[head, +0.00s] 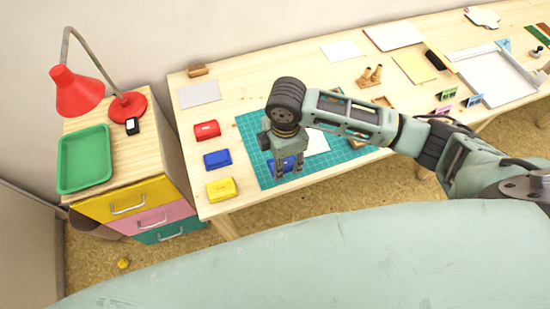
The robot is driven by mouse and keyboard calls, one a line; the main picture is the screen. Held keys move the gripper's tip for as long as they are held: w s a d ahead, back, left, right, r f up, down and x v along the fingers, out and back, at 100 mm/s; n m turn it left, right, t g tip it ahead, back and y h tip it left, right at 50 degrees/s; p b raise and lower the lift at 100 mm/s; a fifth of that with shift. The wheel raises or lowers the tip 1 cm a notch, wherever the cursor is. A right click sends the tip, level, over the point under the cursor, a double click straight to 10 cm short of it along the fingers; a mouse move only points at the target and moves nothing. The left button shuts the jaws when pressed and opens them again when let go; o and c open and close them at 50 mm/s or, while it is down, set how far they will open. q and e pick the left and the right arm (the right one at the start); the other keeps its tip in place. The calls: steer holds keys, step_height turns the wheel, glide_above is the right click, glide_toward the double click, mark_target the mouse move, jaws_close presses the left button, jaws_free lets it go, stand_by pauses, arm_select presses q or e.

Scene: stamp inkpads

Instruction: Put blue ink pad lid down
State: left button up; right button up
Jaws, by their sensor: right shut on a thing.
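A blue piece, which looks like the blue ink pad lid (287,163), is between the fingers of my right gripper (289,172), low over the green cutting mat (250,133). The gripper points down, is shut on it and partly hides it. I cannot tell whether the piece touches the mat. The blue ink pad (217,158) sits on the table to the left of the mat, between the red ink pad (207,130) and the yellow ink pad (222,189). My left gripper is not in view.
A white paper (317,142) lies on the mat, partly behind my right arm. A grey sheet (199,94) and a wooden block (198,71) are at the table's back left. A drawer cabinet (135,160) with a red lamp (78,92) and green tray (84,158) stands left.

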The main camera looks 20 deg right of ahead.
steer(key=w+f, duration=0.1)
steer(key=w+a+f, duration=0.1)
steer(key=w, duration=0.1)
steer(key=shift+w+a+f, duration=0.15)
steer(key=shift+w, duration=0.1)
step_height(320, 180, down, 4)
steer(key=shift+r+p, duration=0.15)
steer(key=shift+p, duration=0.35)
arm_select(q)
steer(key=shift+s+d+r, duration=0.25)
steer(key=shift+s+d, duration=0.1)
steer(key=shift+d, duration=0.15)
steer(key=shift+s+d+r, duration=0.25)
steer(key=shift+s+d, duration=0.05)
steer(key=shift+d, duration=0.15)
arm_select(e)
steer(key=shift+f, duration=0.2)
steer(key=shift+f, duration=0.15)
steer(key=o, duration=0.9)
steer(key=shift+c, duration=0.2)
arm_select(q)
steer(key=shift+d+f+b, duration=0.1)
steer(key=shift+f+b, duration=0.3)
arm_select(e)
step_height(320, 180, up, 12)
steer(key=shift+r, duration=0.2)
